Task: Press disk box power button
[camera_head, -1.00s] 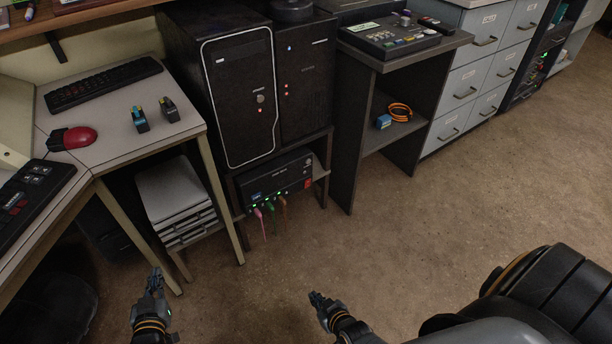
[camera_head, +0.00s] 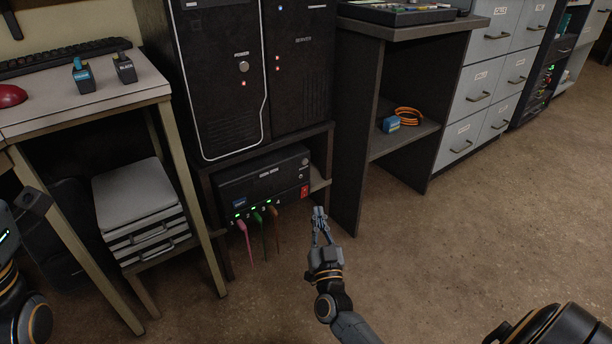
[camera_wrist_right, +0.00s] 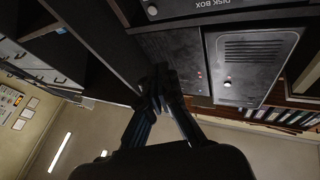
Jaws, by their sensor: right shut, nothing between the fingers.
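The disk box (camera_head: 262,178) is a black unit on the low shelf under the computer towers. Its front has a small round button (camera_head: 305,162) at the upper right and a red switch (camera_head: 305,191) below that. In the right wrist view the disk box (camera_wrist_right: 222,8) is at the top edge, upside down, with a round button (camera_wrist_right: 152,10). My right gripper (camera_head: 319,212) is shut and empty, just in front and to the right of the disk box's lower right corner, apart from the button. My left arm is cut off at the left edge; its finger state is unclear.
Pink, green and brown cables (camera_head: 258,222) hang from the box's front. Computer towers (camera_head: 225,90) stand above it. A desk (camera_head: 90,100) and a stack of grey trays (camera_head: 135,200) are to the left. A dark shelf unit (camera_head: 362,110) is close on the right. Open floor lies in front.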

